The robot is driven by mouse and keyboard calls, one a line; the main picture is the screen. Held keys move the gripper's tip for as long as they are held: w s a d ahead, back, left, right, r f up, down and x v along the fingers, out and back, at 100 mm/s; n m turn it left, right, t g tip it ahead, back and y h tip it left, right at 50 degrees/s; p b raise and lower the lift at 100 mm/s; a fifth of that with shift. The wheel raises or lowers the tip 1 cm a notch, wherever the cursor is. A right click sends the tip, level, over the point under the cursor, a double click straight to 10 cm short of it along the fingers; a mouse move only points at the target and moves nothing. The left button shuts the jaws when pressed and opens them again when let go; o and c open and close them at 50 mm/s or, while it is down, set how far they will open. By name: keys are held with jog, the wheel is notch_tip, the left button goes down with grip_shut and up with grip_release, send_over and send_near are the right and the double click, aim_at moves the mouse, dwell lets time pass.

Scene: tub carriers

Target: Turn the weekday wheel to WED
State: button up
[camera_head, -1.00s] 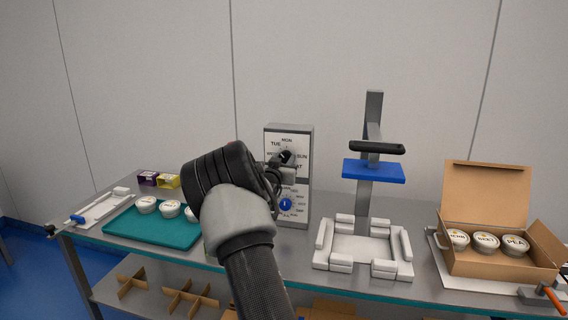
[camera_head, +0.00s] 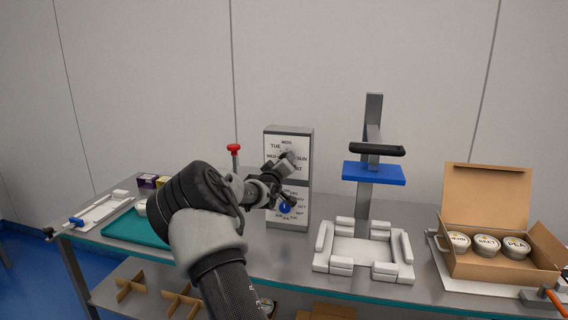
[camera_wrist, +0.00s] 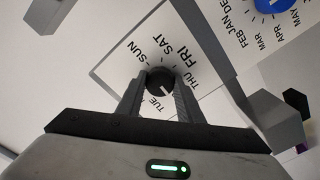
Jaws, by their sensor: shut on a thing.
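The weekday wheel is on the upper white plate (camera_head: 301,140) of a grey upright box on the table. Its dark round knob (camera_wrist: 160,78) sits between my fingers in the wrist view, with day names around it. SUN, SAT, FRI, THU and TUE are readable there; WED is hidden by my gripper. A small pale mark shows on the knob's lower right, but which day it points to is unclear. My gripper (camera_wrist: 158,90) is shut on the knob; in the head view it (camera_head: 285,160) reaches the wheel's front.
A month dial with a blue knob (camera_head: 285,207) is just below. A red-topped post (camera_head: 234,149) stands left of the box. A stand with a blue plate (camera_head: 374,171) and an open carton (camera_head: 487,190) are to the right. A teal tray (camera_head: 121,231) is left.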

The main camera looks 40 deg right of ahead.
jog(key=shift+f+n, duration=0.1)
jog(key=shift+n, duration=0.2)
jog(key=o, duration=1.1)
jog(key=shift+c, duration=0.2)
jog(key=v, duration=1.7)
jog(key=shift+s, duration=0.25)
jog(key=shift+a, duration=0.1)
